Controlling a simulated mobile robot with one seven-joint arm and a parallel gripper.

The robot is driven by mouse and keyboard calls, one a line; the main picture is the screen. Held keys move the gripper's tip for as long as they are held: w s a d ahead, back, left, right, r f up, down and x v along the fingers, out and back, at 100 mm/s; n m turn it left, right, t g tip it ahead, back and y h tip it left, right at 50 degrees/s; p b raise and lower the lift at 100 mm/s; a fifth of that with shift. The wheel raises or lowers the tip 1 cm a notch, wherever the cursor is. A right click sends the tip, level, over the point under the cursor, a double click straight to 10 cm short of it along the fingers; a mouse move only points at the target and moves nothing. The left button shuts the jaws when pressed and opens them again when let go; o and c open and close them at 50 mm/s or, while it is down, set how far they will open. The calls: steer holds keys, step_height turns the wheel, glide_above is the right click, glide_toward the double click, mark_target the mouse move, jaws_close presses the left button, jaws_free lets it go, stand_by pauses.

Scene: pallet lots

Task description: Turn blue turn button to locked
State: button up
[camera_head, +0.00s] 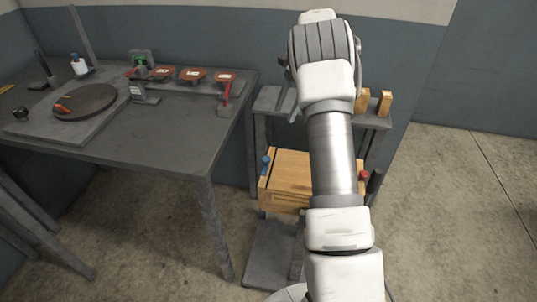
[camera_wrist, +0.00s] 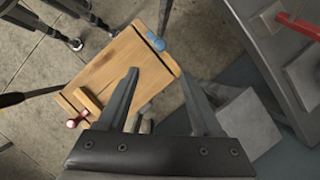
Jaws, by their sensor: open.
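The blue turn button (camera_head: 266,163) is at the left end of a wooden box (camera_head: 289,172) in the head view. In the wrist view the blue turn button (camera_wrist: 155,42) sits at the upper right edge of the wooden box (camera_wrist: 108,68). I cannot tell its turn position clearly. My gripper (camera_wrist: 158,72) is open and empty, its fingers spread over the box's edge, with the blue button just beyond the fingertips.
A red turn button (camera_head: 364,175) is at the box's other end and also shows in the wrist view (camera_wrist: 76,121). A grey table (camera_head: 190,140) with several items stands left of the box. A grey shelf (camera_head: 376,120) with wooden blocks stands behind it. Floor at the right is clear.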

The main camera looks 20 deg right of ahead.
mark_target(266, 158)
steer(key=b+x, duration=0.3)
steer(key=x, duration=1.3)
steer(key=shift+f, duration=0.2)
steer(key=shift+c, duration=0.4)
jaws_close()
